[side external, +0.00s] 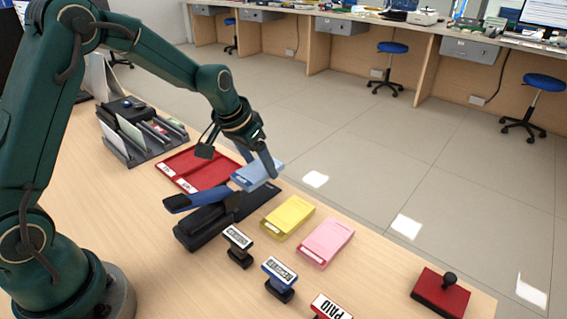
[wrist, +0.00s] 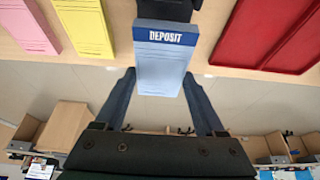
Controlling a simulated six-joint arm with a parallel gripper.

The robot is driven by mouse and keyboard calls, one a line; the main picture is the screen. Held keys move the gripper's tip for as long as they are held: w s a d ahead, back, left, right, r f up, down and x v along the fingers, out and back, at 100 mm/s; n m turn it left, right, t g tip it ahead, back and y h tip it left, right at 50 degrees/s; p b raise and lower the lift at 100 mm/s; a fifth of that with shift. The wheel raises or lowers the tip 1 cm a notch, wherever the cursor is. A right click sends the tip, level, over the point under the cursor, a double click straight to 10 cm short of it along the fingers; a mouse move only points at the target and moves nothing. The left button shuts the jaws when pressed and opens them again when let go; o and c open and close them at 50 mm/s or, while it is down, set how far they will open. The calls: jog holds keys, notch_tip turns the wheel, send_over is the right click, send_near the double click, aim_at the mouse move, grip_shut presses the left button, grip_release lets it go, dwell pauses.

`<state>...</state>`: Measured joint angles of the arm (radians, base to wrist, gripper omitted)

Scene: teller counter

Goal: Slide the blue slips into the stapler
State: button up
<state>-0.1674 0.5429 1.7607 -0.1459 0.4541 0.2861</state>
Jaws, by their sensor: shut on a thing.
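The blue slips (side external: 255,176) are a pad-like stack held level above the far end of the stapler base in the side view. In the wrist view, the blue slips (wrist: 163,68) show a "DEPOSIT" header facing away from my gripper. My gripper (side external: 264,170) is shut on their near end; both fingers (wrist: 160,82) flank it in the wrist view. The stapler (side external: 205,220) is black with a raised blue arm, its jaw open toward the slips. In the wrist view a dark part of the stapler (wrist: 168,8) shows just beyond the header. Whether they touch is unclear.
A red tray (side external: 172,174) lies behind the stapler. Yellow slips (side external: 288,217) and pink slips (side external: 326,242) lie to its right. Several stamps, one a black stamp (side external: 238,246), stand in front. A grey organizer (side external: 120,149) is at the left; a red ink pad (side external: 440,293) is far right.

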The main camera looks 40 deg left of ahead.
aim_at(258, 169)
jog(key=shift+s+f, duration=0.1)
jog(key=shift+f, duration=2.15)
jog(key=shift+s, duration=0.85)
jog(key=o, duration=1.4)
jog(key=shift+r, duration=3.55)
